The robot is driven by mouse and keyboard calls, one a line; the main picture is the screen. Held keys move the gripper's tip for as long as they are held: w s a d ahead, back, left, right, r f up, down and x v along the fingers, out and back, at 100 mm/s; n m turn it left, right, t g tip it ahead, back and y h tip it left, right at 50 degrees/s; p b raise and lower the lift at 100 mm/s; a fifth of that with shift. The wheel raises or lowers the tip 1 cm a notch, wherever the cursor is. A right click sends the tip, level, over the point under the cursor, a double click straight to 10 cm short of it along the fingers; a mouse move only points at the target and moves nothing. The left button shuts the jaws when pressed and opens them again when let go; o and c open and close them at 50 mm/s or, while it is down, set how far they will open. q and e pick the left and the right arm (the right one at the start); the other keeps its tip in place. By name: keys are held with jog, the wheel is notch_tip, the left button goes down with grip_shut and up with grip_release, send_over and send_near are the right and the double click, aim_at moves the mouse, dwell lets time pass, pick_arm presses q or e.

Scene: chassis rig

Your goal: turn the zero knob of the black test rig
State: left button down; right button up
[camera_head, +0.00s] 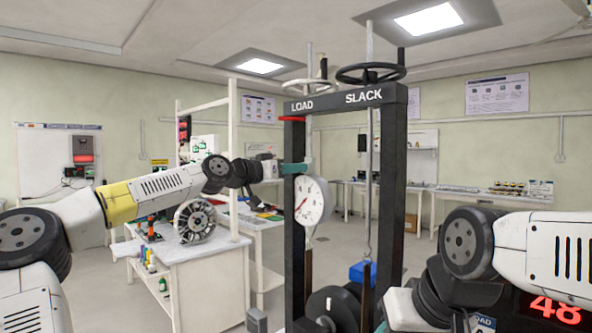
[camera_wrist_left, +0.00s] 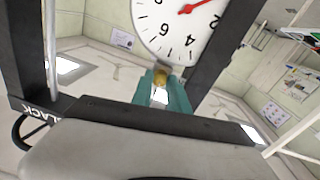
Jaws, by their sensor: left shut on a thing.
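The black test rig (camera_head: 394,190) stands in the middle of the head view, with LOAD and SLACK lettered on its top beam. A round white dial (camera_head: 312,201) with a red needle hangs in it; the dial also shows at the top of the left wrist view (camera_wrist_left: 180,25). A small brass zero knob (camera_wrist_left: 161,76) sits at the dial's rim. My left gripper (camera_head: 297,168) has teal fingers, which also show in the left wrist view (camera_wrist_left: 161,92). They are shut on the knob. In the head view the fingers hide it.
A blue block (camera_head: 362,272) hangs on a rod, near dark weights (camera_head: 334,308). A red number display (camera_head: 553,310) is at lower right, partly behind my right arm. A white workbench (camera_head: 190,254) stands to the left.

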pick_arm(q)
jog(key=shift+n, duration=1)
jog(key=c, duration=1.3)
grip_release()
jog(key=shift+a, duration=0.1)
jog(key=v, duration=0.7)
jog(key=shift+s+a, duration=0.2)
jog(key=shift+s, duration=0.05)
jog(key=shift+f, duration=0.1)
